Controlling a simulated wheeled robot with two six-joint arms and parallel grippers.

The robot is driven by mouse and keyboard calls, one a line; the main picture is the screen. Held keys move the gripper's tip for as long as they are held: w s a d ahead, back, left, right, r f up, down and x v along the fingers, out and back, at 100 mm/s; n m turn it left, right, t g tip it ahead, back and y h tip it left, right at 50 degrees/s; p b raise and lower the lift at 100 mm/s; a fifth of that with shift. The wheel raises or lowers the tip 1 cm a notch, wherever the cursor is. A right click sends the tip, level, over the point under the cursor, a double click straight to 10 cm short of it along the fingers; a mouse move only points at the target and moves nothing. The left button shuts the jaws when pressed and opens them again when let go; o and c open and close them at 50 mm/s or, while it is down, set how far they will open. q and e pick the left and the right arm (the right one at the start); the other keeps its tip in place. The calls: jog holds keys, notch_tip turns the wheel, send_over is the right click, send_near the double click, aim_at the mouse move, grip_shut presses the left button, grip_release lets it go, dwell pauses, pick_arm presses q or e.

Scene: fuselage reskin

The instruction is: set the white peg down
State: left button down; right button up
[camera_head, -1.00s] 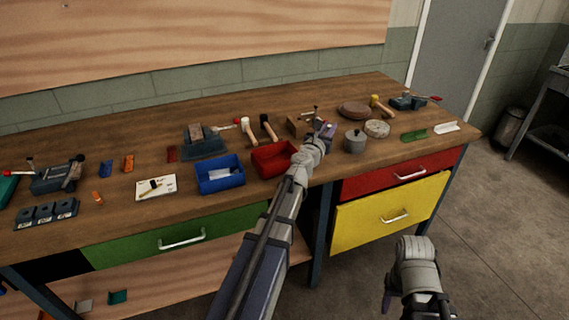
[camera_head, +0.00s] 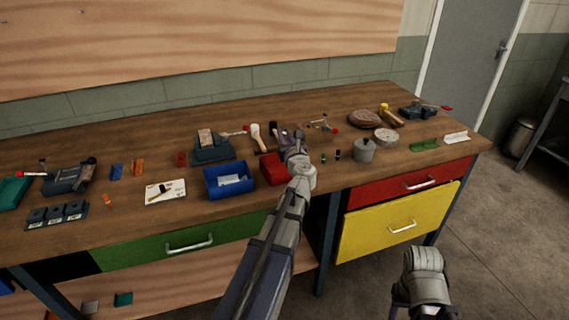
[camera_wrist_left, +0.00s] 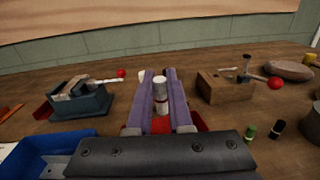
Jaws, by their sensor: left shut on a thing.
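The white peg (camera_wrist_left: 160,96) stands roughly upright between the two purple fingers of my left gripper (camera_wrist_left: 160,78) in the left wrist view, with a reddish band around it. The fingers are shut on it. In the head view my left gripper (camera_head: 289,134) is over the back of the red bin (camera_head: 271,169), and the peg cannot be made out there. The bin also shows below the fingers in the wrist view (camera_wrist_left: 133,130). Part of my right arm is at the lower right of the head view, but its gripper is not visible.
A wooden block (camera_wrist_left: 222,88) stands right of the fingers. A green peg (camera_wrist_left: 250,132) and a black peg (camera_wrist_left: 277,128) stand nearer. The blue bin (camera_head: 229,194), vise (camera_head: 213,150) and grey pot (camera_head: 364,151) are nearby. Bare bench lies in front of the small pegs.

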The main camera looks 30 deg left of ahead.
pick_arm(q)
jog(key=shift+f+b, duration=3.35)
jog(key=shift+f, duration=0.65)
jog(key=shift+f+b, duration=0.65)
jog(key=c, duration=0.8)
grip_release()
jog(key=shift+c, duration=0.2)
jog(key=shift+r, duration=0.1)
jog(key=shift+r+p, duration=0.25)
jog(key=shift+p, duration=0.05)
jog(key=shift+r+p, duration=0.45)
jog(key=v, duration=1.2)
